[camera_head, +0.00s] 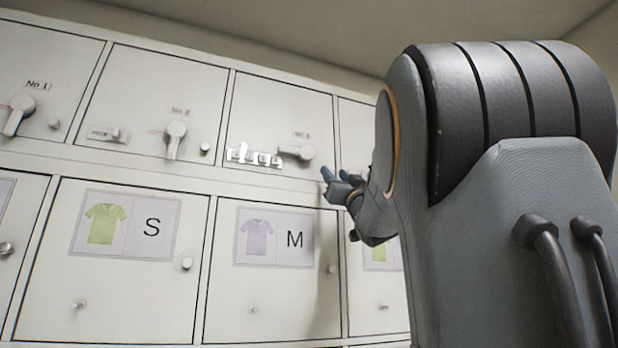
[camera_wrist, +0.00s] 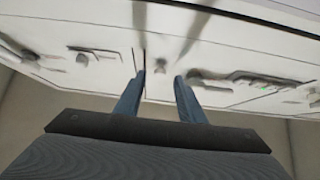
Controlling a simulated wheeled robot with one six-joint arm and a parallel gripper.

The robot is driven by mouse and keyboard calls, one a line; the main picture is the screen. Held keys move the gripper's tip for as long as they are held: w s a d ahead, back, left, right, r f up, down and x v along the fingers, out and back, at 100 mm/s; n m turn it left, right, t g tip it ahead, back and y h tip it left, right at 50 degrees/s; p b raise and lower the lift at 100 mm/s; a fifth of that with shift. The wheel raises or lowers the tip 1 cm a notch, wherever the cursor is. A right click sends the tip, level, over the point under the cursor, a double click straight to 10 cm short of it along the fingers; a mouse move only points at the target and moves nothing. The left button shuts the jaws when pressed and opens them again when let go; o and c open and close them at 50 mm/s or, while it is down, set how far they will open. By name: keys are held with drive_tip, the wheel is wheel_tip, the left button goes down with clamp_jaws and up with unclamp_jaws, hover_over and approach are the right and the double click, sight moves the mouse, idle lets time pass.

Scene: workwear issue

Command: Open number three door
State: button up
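The number three door (camera_head: 262,108) is in the upper row of a pale locker and looks shut, flush with its neighbours. Its small label (camera_head: 302,134) is blurred. Its lever handle (camera_head: 297,152) lies roughly sideways, with a bright metal fitting (camera_head: 255,156) to its left. My gripper (camera_head: 336,177) is just right of and below the handle, with blue fingers apart and nothing held. The wrist view seems upside down. There the open fingers (camera_wrist: 158,78) frame a small round knob (camera_wrist: 160,66), and what looks like the same handle (camera_wrist: 204,76) is beside the right fingertip. Contact cannot be judged.
Doors No 1 (camera_head: 50,65) and number two (camera_head: 150,85) have handles (camera_head: 175,140) hanging down. Below are doors with shirt pictures marked S (camera_head: 130,285) and M (camera_head: 270,295). Small knobs (camera_head: 187,263) stick out. My arm hides the right side.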

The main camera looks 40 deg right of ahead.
drive_tip(key=shift+p+x, duration=0.6)
drive_tip(key=shift+x, duration=0.8)
clamp_jaws()
